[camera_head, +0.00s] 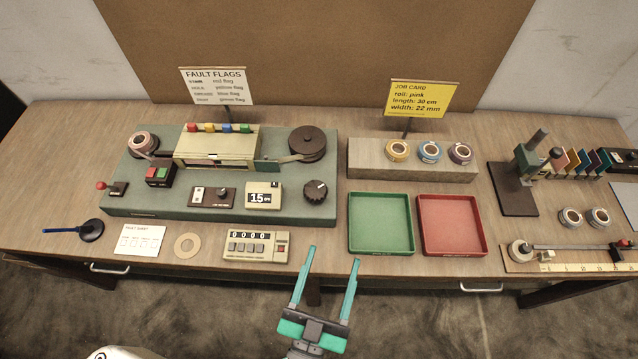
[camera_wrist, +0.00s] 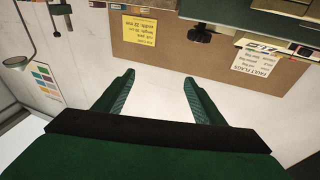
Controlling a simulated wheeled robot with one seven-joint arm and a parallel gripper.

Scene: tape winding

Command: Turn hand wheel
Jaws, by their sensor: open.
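A dark round wheel or reel (camera_head: 307,143) stands at the right end of the green machine base (camera_head: 230,213). A pale strip runs to it from the cream housing (camera_head: 215,146). I cannot tell for sure that it is the hand wheel. A smaller black knob (camera_head: 316,190) sits on the base just below it. My gripper (camera_head: 332,256) is open and empty in front of the table's near edge, well apart from both. In the wrist view, its spread fingers (camera_wrist: 159,76) have nothing between them, and I cannot make out the wheel there.
A counter box (camera_head: 255,246) and a cardboard ring (camera_head: 187,245) lie at the front edge. A green tray (camera_head: 380,248) and a red tray (camera_head: 451,248) are right of the machine. Signs (camera_head: 217,86) stand behind. A press (camera_head: 520,180) stands farther right.

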